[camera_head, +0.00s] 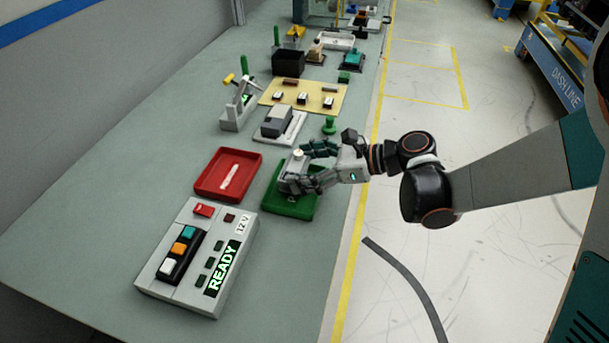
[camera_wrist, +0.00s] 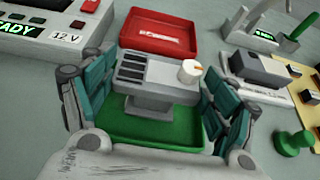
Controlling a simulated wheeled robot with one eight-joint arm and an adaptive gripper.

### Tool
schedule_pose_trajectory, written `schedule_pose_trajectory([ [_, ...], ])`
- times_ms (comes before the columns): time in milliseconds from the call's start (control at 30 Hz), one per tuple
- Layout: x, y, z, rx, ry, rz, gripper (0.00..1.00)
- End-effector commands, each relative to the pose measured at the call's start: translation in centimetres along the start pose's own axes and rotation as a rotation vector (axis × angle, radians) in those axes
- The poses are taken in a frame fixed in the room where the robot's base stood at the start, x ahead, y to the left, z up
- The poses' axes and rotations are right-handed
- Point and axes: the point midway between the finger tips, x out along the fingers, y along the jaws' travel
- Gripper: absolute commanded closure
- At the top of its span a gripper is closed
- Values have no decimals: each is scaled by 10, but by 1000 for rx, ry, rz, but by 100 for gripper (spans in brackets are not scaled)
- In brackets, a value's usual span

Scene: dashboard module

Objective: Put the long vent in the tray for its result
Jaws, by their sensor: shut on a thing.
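The long vent (camera_wrist: 155,72) is a grey block with dark slots on its left and a white knob with an orange mark on its right. My gripper (camera_head: 294,170) is shut on it, a finger on each side in the wrist view. The vent is over the green tray (camera_head: 287,207), whose floor shows below it in the wrist view (camera_wrist: 160,137). I cannot tell whether the vent touches the tray floor. The fingers partly hide the vent in the head view. The red tray (camera_head: 207,191) lies to the left, holding only a pale label strip.
A test box (camera_head: 180,293) showing READY and 12 V stands in front of the trays. A grey fixture (camera_head: 277,122), a green knob (camera_head: 329,125) and a lever clamp (camera_head: 238,112) stand behind. A tan board (camera_head: 330,87) holds small parts. Bare bench lies left.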

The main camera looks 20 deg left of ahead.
Motion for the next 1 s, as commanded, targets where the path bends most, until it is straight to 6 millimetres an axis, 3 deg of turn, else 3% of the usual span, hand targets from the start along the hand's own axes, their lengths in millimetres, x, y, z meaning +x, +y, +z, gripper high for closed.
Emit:
schedule_pose_trajectory([
  [133, 9, 0, -21, 0, 0, 0, 53],
  [500, 10, 0, -24, 0, 0, 0, 53],
  [533, 10, 0, -24, 0, 0, 0, 16],
  [600, 10, 0, -23, 0, 0, 0, 1],
  [1000, 9, 0, -23, 0, 0, 0, 1],
])
